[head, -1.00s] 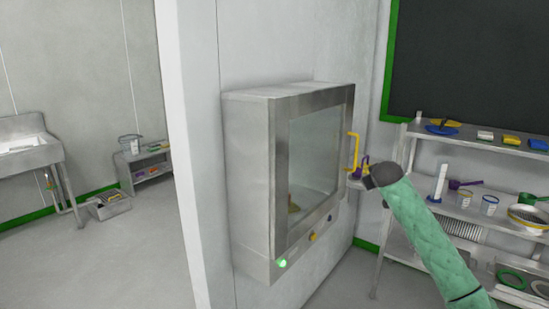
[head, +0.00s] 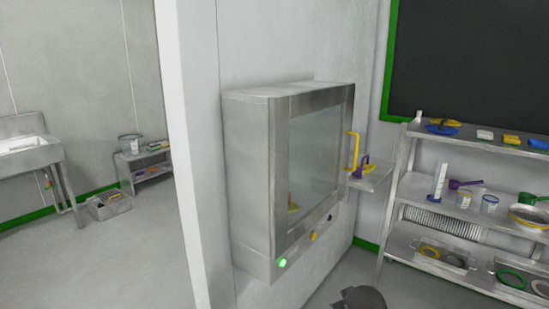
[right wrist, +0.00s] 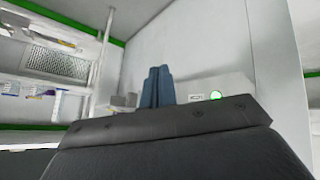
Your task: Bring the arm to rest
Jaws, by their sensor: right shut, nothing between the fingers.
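My right gripper (right wrist: 157,87) shows in the right wrist view as two blue fingers pressed together with nothing between them. In the head view only a dark rounded part of my right arm (head: 360,299) shows at the bottom edge, below the wall hatch (head: 257,180); the gripper itself is out of that view. The arm part is apart from the hatch. My left gripper is in neither view.
The hatch has a shut glass door with a yellow handle (head: 352,150) and a lit green button (head: 282,262). A small side shelf (head: 375,180) sticks out right of it. A stocked rack (head: 400,165) stands at right. A sink (head: 30,150) is far left.

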